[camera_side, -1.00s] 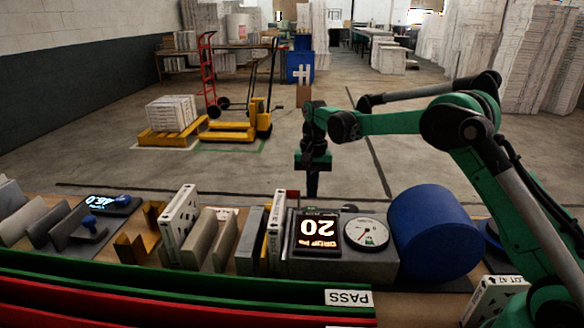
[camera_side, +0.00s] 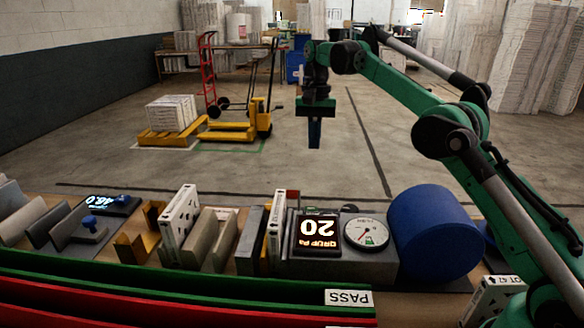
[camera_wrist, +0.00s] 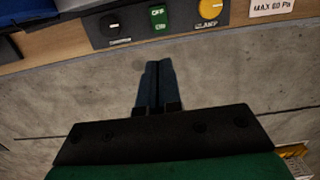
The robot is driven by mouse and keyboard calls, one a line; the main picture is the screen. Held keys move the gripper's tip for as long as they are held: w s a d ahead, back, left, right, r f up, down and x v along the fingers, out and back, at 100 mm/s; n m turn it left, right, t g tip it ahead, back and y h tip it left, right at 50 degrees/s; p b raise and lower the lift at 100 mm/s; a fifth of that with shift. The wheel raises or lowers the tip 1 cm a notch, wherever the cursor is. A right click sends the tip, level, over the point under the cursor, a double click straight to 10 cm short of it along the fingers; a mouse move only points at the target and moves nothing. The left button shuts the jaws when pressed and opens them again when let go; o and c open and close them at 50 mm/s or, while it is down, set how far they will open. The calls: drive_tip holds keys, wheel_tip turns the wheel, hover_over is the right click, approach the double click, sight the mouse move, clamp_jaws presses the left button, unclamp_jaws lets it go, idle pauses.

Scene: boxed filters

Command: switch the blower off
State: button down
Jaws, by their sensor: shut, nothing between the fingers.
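In the wrist view a dark control panel (camera_wrist: 185,17) on the bench edge carries a green rocker switch (camera_wrist: 158,17) with OFF/ON lettering. A dark knob (camera_wrist: 113,26) is left of it and a yellow clamp knob (camera_wrist: 210,9) is right of it. In the side view the pressure display (camera_side: 318,233) reads 20, upside down, beside a round dial gauge (camera_side: 366,233) and a large blue drum (camera_side: 434,235). My gripper (camera_side: 314,147) is shut and empty, pointing down in the air beyond the bench's far edge. In the wrist view its fingertips (camera_wrist: 157,63) appear below the switch, apart from the panel.
A label reading MAX 60 Pa (camera_wrist: 270,6) is right of the panel. The bench holds boxed filters (camera_side: 180,225), a scale with a lit readout (camera_side: 108,204) and a green rail (camera_side: 180,285) marked PASS. Open floor surrounds my gripper; a yellow pallet truck (camera_side: 235,130) stands well behind.

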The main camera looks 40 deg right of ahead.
drive_tip(key=shift+s+a+g+y, duration=0.3)
drive_tip(key=shift+s+a, duration=0.1)
drive_tip(key=shift+s, duration=0.15)
drive_tip(key=f, duration=0.4)
drive_tip(key=s+a+f, duration=0.1)
drive_tip(key=f, duration=0.8)
drive_tip(key=shift+s+a+f, duration=0.35)
